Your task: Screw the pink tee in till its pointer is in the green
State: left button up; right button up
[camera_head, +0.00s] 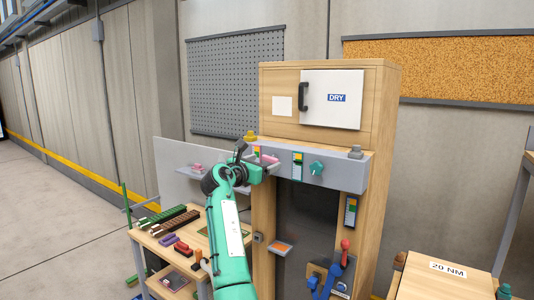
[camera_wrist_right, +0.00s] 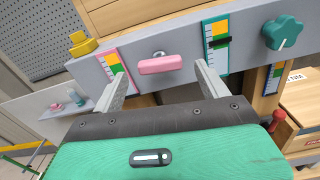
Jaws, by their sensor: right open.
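The pink tee (camera_wrist_right: 161,64) is a short pink bar on the grey panel (camera_head: 330,172) of the wooden cabinet. In the head view, the pink tee (camera_head: 270,158) is partly hidden by my arm. My right gripper (camera_wrist_right: 160,72) is open in front of the tee. Its two fingers stand apart, one on each side of the bar, with no grip on it. The pink-edged gauge (camera_wrist_right: 113,62) with green and orange bands is left of the tee. A finger covers its lower part, and I cannot make out its pointer. My left gripper is not in view.
A yellow knob (camera_wrist_right: 83,44) sits at the panel's upper left. A white "DRY" door (camera_head: 333,99) is above. Tools lie on a side table (camera_head: 150,240).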

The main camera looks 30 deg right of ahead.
aim_at(269, 161)
jog(key=shift+p+x, duration=0.45)
jog(key=shift+x, duration=1.05)
jog(key=shift+c, duration=0.3)
jog(key=c, duration=0.9)
